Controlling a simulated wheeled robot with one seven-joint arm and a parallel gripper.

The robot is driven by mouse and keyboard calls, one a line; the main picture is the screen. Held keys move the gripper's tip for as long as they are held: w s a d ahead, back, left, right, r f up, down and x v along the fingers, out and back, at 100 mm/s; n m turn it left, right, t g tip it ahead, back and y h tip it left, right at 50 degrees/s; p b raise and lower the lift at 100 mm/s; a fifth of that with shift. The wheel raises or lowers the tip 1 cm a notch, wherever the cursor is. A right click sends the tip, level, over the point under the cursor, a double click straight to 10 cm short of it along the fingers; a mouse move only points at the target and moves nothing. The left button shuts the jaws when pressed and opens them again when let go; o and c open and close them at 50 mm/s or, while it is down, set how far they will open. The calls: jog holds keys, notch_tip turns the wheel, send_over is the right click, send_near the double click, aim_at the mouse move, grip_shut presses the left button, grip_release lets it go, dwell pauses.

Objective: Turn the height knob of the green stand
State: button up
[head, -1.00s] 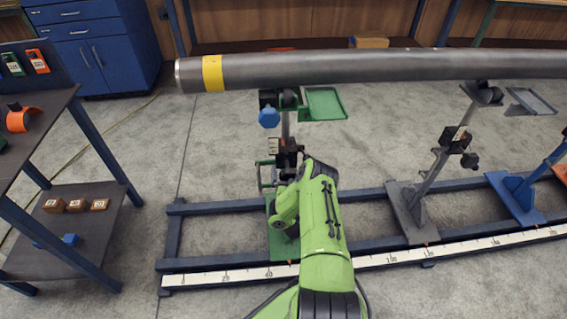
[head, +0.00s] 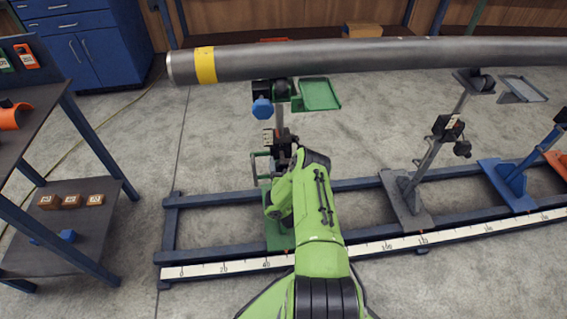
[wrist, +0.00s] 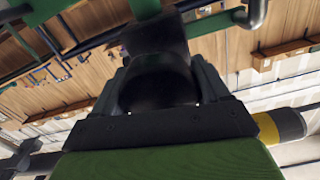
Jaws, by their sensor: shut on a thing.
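The green stand has a green base (head: 277,236), a grey post (head: 280,118), a green tray (head: 320,94) and a blue knob (head: 262,107) near its top, just below the pipe. My gripper (head: 285,152) is at the stand's post, at a dark block below the blue knob, with my green arm hiding much of the lower stand. In the wrist view my gripper (wrist: 160,85) is shut on a dark rounded knob (wrist: 155,88) that sits between its fingers. The knob's grip is hidden in the head view.
A long grey pipe (head: 330,58) with a yellow band (head: 205,65) runs above the stands. A grey stand (head: 408,200) and a blue stand (head: 510,186) stand to the right on a blue rail frame with a ruler (head: 225,267). A dark shelf (head: 70,240) is at left.

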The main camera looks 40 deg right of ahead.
jog(key=n+p, duration=0.3)
jog(key=n, duration=0.1)
jog(key=shift+r, duration=0.2)
jog(key=n+p, duration=0.2)
jog(key=n, duration=0.1)
jog(key=shift+w+n, duration=0.1)
jog(key=shift+n, duration=0.2)
jog(key=n+p, duration=0.3)
jog(key=n, duration=0.3)
jog(key=shift+a+f, duration=0.1)
jog(key=shift+f, duration=0.05)
jog(key=shift+n, duration=0.4)
jog(key=o, duration=1)
jog(key=shift+a, duration=0.1)
jog(key=shift+f, duration=0.1)
jog(key=shift+f, duration=0.1)
